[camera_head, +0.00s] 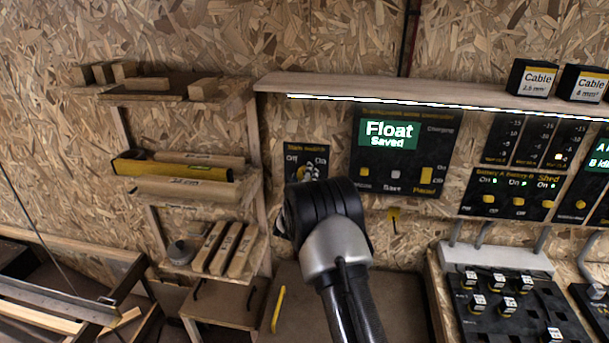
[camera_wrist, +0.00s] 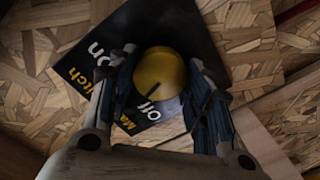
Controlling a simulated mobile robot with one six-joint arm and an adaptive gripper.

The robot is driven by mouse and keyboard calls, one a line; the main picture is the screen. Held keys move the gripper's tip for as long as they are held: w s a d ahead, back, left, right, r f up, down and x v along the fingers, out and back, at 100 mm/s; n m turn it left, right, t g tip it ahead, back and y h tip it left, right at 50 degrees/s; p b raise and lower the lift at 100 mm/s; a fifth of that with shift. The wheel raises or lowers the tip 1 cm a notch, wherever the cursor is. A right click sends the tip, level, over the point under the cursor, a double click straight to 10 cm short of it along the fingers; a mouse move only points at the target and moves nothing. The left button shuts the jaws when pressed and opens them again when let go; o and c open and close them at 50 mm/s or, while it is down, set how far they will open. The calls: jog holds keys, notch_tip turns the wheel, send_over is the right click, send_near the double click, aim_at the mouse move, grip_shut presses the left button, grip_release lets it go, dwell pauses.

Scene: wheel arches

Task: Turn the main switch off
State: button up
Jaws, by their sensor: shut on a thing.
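The main switch (camera_head: 293,157) is a dark wall panel with Off at its left and On at its right in the head view. Its round yellow knob (camera_wrist: 160,72) shows in the wrist view, with a dark mark that points toward the "Off" lettering. The panel face (camera_wrist: 150,25) is around it, with "On" at the upper left. My gripper (camera_wrist: 162,84) is shut on the knob, one finger on each side. In the head view my wrist hides the lower part of the panel and most of my gripper.
Right of the switch is a panel with a lit "Float Saved" screen (camera_head: 388,134). A shelf (camera_head: 440,93) with a light strip runs above. A wooden rack (camera_head: 254,190) with boxes stands at the left. A breaker board (camera_head: 505,305) is at the lower right.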

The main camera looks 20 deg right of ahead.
jog(key=n+p, duration=0.2)
jog(key=n, duration=0.3)
jog(key=shift+n, duration=0.4)
dwell(0.3)
jog(key=o, duration=1.1)
jog(key=shift+c, duration=0.2)
jog(key=v, duration=1.2)
jog(key=shift+w+a, duration=0.1)
jog(key=shift+a, duration=0.05)
